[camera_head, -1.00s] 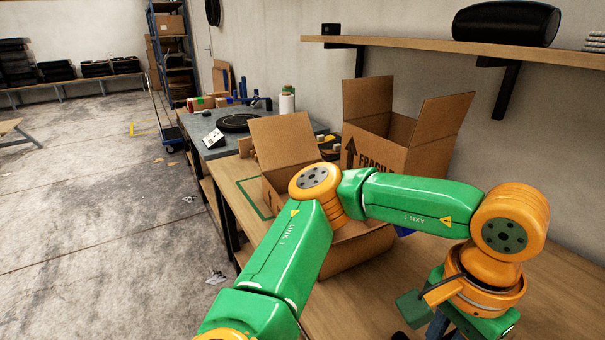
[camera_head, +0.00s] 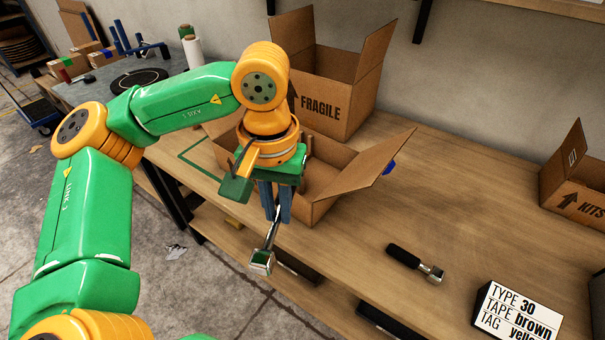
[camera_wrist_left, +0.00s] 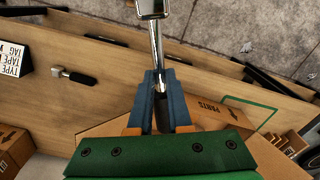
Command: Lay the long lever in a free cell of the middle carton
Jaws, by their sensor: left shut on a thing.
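My left gripper (camera_head: 277,205) is shut on the long lever (camera_head: 263,260), a chrome bar with a blocky metal head. The lever also shows in the left wrist view (camera_wrist_left: 157,40), its dark end between the fingers and its head pointing away from them. The gripper is in front of an open brown carton (camera_head: 352,182) on the bench, and the lever's head hangs past the bench's front edge. My arm hides much of this carton, so its cells cannot be made out. In the wrist view it reads PARTS (camera_wrist_left: 212,112). My right gripper is not in view.
A shorter black-handled lever (camera_head: 414,262) lies on the bench (camera_head: 450,180). A FRAGILE carton (camera_head: 330,105) stands behind, a KITS carton (camera_head: 578,190) at far right. A sign (camera_head: 517,315) stands at the front right. The bench between is mostly clear.

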